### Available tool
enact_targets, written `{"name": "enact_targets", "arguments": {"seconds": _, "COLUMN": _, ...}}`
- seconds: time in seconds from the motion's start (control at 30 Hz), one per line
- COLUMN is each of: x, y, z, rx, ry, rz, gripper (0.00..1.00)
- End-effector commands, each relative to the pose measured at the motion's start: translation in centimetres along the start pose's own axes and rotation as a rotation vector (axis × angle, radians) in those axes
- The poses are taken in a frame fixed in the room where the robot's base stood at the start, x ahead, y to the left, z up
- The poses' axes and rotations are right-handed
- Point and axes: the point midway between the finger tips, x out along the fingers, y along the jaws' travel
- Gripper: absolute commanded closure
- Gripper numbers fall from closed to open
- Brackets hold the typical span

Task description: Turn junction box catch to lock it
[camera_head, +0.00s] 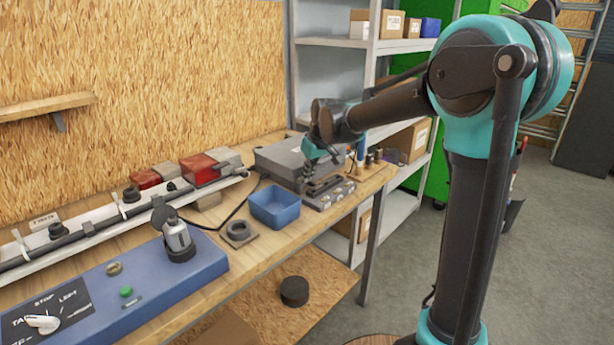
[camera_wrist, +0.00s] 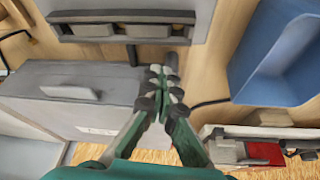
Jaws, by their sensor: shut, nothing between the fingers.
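A grey box (camera_head: 278,158), probably the junction box, stands at the far end of the workbench. In the wrist view the box (camera_wrist: 60,112) fills the left middle, with a lighter raised tab (camera_wrist: 70,92) on it. I cannot tell for sure whether this tab is the catch. My gripper (camera_head: 308,178) is low beside the box and hides part of it in the head view. In the wrist view my gripper (camera_wrist: 163,74) is shut and empty, its tips just right of the box's edge. I cannot tell whether they touch it.
A low grey unit with several light blocks (camera_head: 330,193) lies in front of the box. A blue bin (camera_head: 274,206) is left of it, with a dark square part (camera_head: 239,233) nearby. A blue control panel (camera_head: 130,290) is at front left.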

Motion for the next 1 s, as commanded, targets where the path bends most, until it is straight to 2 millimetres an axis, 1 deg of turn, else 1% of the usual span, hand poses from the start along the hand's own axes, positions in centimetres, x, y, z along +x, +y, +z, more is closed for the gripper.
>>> {"name": "enact_targets", "arguments": {"seconds": 0.17, "x": 0.12, "y": 0.3, "z": -0.51, "rx": -0.101, "ry": 0.006, "rz": -0.04, "gripper": 1.0}}
{"name": "enact_targets", "arguments": {"seconds": 1.0, "x": 0.25, "y": 0.4, "z": -1.01, "rx": -0.095, "ry": 0.009, "rz": -0.039, "gripper": 1.0}}
